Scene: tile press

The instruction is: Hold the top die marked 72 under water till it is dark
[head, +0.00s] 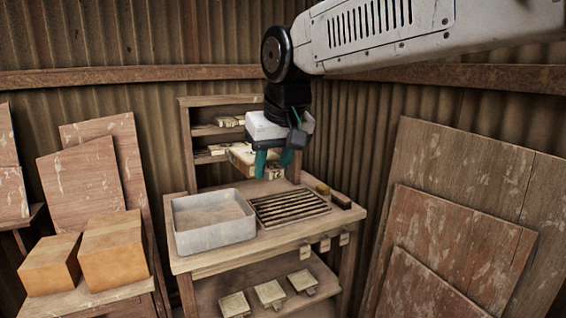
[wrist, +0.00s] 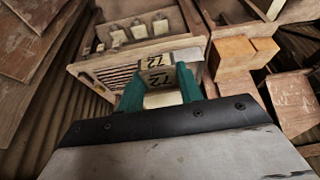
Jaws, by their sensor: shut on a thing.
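My gripper (head: 272,160) is shut on a pale die marked 72 (wrist: 158,99), with teal fingers on either side of it. A second 72 shows a little farther out between the fingertips in the wrist view. In the head view the die (head: 242,154) is held in the air above the bench, apart from the tub. A grey rectangular tub (head: 190,240) stands on the bench below and left of my gripper. Whether its brownish inside is water I cannot tell. In the wrist view my gripper and the die largely hide the tub.
A slatted rack (head: 290,208) lies right of the tub, with small blocks and a brush-like thing beyond it. Shelves (head: 200,130) stand behind. Several pale blocks (head: 270,293) sit on the lower shelf.

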